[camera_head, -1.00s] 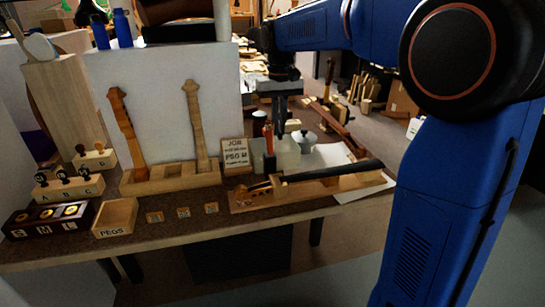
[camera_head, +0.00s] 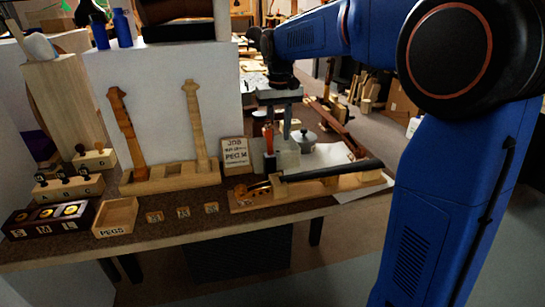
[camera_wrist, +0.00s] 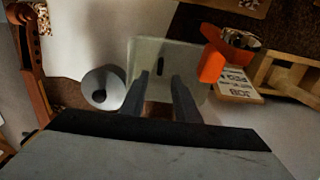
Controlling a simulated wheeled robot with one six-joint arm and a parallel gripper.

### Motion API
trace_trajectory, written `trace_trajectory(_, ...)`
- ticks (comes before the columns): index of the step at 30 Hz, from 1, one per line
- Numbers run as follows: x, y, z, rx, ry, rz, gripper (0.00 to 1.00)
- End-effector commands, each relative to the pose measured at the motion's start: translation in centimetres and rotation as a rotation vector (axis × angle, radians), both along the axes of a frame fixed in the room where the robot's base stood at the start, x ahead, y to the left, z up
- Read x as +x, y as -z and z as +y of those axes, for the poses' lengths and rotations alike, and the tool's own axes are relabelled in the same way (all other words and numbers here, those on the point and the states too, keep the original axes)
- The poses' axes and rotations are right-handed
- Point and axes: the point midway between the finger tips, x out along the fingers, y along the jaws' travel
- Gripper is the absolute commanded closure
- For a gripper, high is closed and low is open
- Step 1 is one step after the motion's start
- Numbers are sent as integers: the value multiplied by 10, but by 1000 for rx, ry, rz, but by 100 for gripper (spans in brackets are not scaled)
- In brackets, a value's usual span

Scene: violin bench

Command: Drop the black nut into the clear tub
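The clear tub (camera_head: 289,161) stands on the bench behind the violin neck, and in the wrist view it is a pale translucent square (camera_wrist: 143,52) just beyond my fingertips. A small dark upright strip (camera_wrist: 160,53), which looks like the black nut, shows inside the tub's outline; I cannot tell exactly how it rests. My gripper (camera_wrist: 160,78) is open, its two grey fingers apart with nothing between them. In the head view my gripper (camera_head: 287,132) points down above the tub. The nut cannot be made out in the head view.
An orange-handled tool (camera_head: 268,138) stands close left of the tub, and a grey conical piece (camera_head: 305,138) sits close right. A job card (camera_head: 235,153) stands further left. The violin neck (camera_head: 325,176) lies in front. Peg tray (camera_head: 116,216) and neck rack (camera_head: 170,178) fill the left.

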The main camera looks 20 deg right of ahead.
Motion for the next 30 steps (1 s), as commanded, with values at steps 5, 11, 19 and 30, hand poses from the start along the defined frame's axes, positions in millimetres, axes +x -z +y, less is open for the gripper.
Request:
trace_trajectory(5, 1, -9, 0, 0, 0, -2, 71)
trace_trajectory(11, 1, -41, 0, 0, 0, -4, 71)
trace_trajectory(19, 1, -95, 0, 0, 0, -3, 71)
trace_trajectory(30, 1, -158, 0, 0, 0, -2, 71)
